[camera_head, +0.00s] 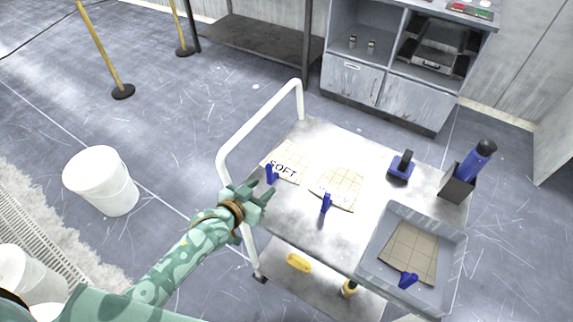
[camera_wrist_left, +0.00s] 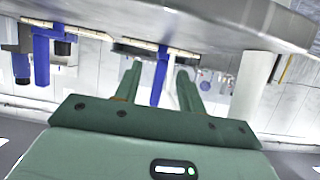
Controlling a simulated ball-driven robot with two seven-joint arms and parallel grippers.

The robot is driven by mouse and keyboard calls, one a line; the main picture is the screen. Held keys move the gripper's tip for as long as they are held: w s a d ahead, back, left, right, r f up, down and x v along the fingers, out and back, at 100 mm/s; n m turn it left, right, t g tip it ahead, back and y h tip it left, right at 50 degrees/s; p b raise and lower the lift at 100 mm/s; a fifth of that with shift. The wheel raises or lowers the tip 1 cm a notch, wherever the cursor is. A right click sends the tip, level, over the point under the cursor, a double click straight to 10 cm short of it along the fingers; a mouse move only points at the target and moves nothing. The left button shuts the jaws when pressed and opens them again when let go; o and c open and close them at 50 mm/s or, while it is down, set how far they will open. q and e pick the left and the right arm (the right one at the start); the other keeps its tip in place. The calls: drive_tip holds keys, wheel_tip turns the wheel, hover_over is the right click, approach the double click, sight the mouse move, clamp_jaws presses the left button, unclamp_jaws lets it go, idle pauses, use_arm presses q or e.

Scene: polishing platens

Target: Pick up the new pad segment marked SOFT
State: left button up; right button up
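The pad segment marked SOFT (camera_head: 293,152) is a thin beige gridded sheet lying at the cart top's left side. Its blue tab (camera_head: 271,174) stands up at its near edge. My left gripper (camera_head: 262,188) is open, just in front of this tab. In the left wrist view, a blue tab (camera_wrist_left: 159,78) shows between the two open fingers (camera_wrist_left: 158,72), with a gap on both sides. Whether it is fully between the fingertips or just beyond them is hard to tell. My right gripper is not in view.
A second beige pad segment (camera_head: 340,184) with a blue tab (camera_head: 326,203) lies to the right. A grey tray (camera_head: 450,268) holds another pad. A blue-handled tool (camera_head: 402,166) and a blue bottle (camera_head: 480,158) stand behind. The cart's white rail (camera_head: 258,122) runs along the left.

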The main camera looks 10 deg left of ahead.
sight(268, 182)
use_arm(q)
drive_tip(key=b+x, duration=0.1)
drive_tip(key=x, duration=0.1)
drive_tip(key=b+x, duration=0.1)
drive_tip(key=x, duration=0.1)
drive_tip(key=shift+w+a+f, duration=0.15)
drive_tip(key=shift+w+f, duration=0.1)
drive_tip(key=shift+f, duration=0.05)
drive_tip(key=shift+w+d+f, duration=0.1)
drive_tip(key=shift+w+d, duration=0.1)
drive_tip(key=shift+w, duration=0.25)
clamp_jaws()
